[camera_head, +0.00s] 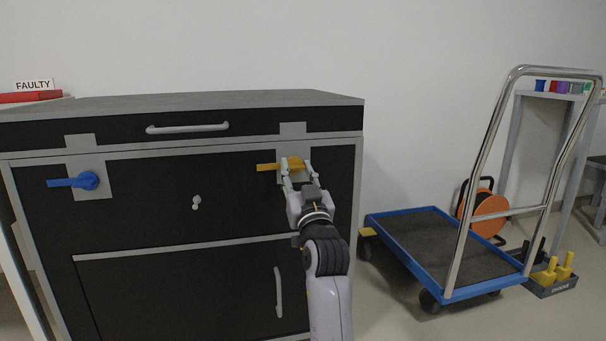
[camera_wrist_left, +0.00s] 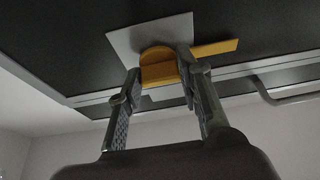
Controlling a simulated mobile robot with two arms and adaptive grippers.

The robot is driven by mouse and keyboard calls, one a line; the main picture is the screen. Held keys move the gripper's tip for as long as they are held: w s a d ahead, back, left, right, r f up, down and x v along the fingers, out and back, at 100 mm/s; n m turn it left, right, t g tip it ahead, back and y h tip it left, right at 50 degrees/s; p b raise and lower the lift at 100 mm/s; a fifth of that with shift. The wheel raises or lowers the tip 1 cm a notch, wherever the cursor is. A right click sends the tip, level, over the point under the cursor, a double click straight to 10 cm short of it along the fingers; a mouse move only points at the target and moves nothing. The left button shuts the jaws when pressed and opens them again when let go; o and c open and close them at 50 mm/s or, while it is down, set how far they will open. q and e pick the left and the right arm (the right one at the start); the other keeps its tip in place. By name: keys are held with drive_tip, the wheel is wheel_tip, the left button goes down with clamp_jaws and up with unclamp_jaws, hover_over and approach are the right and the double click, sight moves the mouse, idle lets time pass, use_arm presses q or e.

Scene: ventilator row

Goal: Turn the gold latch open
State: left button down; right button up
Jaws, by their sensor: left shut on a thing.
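The gold latch (camera_head: 266,167) is on a grey plate at the upper right of the black cabinet front. Its handle lies level and points left in the head view. My left gripper (camera_head: 298,168) is shut on the latch's round hub, with a finger on each side. In the left wrist view the gold latch (camera_wrist_left: 215,48) shows its hub between the two fingers of my left gripper (camera_wrist_left: 160,85), and its handle reaches out to the right past one finger. My right gripper is not in view.
A blue latch (camera_head: 75,181) is on the cabinet's left side. A drawer handle (camera_head: 187,128) and a door handle (camera_head: 278,292) stick out from the front. A blue trolley (camera_head: 376,221) with a tall metal handle stands on the floor to the right, near an orange reel (camera_head: 490,214).

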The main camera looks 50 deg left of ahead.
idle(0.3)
use_arm(q)
drive_tip(key=c, duration=1.1)
unclamp_jaws()
drive_tip(key=shift+r, duration=0.1)
wheel_tip(320, 180, up, 10)
drive_tip(key=shift+f, duration=0.1)
drive_tip(key=shift+w, duration=0.1)
